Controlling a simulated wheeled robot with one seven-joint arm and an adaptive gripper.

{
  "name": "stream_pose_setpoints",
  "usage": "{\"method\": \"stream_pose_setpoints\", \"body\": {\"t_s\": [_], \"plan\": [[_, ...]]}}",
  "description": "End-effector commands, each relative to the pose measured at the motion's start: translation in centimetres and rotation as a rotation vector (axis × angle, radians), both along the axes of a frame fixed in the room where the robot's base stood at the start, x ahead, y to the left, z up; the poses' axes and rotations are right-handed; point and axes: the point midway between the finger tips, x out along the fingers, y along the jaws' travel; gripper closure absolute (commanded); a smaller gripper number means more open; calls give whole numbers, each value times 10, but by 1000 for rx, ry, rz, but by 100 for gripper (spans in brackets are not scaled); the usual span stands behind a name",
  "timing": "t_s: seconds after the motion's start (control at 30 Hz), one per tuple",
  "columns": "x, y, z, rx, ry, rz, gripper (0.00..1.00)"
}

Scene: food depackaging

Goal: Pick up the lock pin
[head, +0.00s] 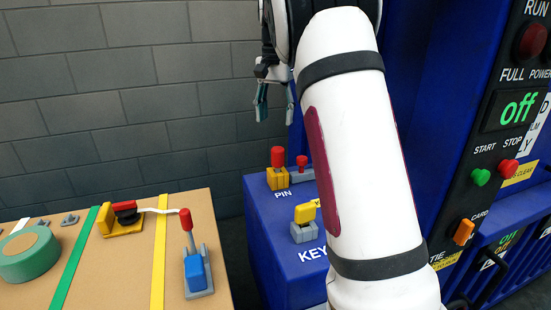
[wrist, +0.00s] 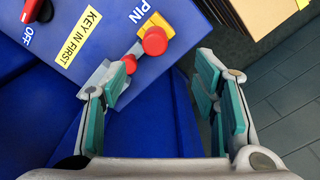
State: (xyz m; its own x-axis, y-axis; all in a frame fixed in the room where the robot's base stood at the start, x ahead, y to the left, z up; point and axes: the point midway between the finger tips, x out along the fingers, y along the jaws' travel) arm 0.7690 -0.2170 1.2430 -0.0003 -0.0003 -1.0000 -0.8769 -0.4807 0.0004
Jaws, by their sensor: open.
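A red-headed pin (head: 277,157) stands upright in a yellow block (head: 278,179) beside the word PIN on the blue ledge. I take it to be the lock pin. Its round red head (wrist: 154,40) also shows in the wrist view, at the top middle. A smaller red knob on a grey lever (head: 301,162) is just right of it; in the wrist view this knob (wrist: 130,63) is close to the left finger. My gripper (head: 275,106) is open and empty, pointing down above the pin and apart from it. In the wrist view my gripper (wrist: 163,80) has its fingers spread wide.
A yellow key (head: 305,213) sits in a grey base near KEY. A cardboard-coloured box (head: 130,260) at left bears green tape (head: 30,254), a red-and-black piece (head: 125,212) and a red-handled part in a blue block (head: 198,272). The blue machine (head: 420,60) stands close on the right.

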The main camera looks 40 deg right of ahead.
Motion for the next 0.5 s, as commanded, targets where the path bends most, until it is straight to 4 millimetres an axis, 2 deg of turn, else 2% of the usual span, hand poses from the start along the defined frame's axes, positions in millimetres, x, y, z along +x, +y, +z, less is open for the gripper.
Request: {"method": "stream_pose_setpoints", "body": {"t_s": [0.3, 0.5], "plan": [[-2, 1, -57, 2, 5, 2, 45], [-1, 1, -77, 2, 1, 2, 45]]}}
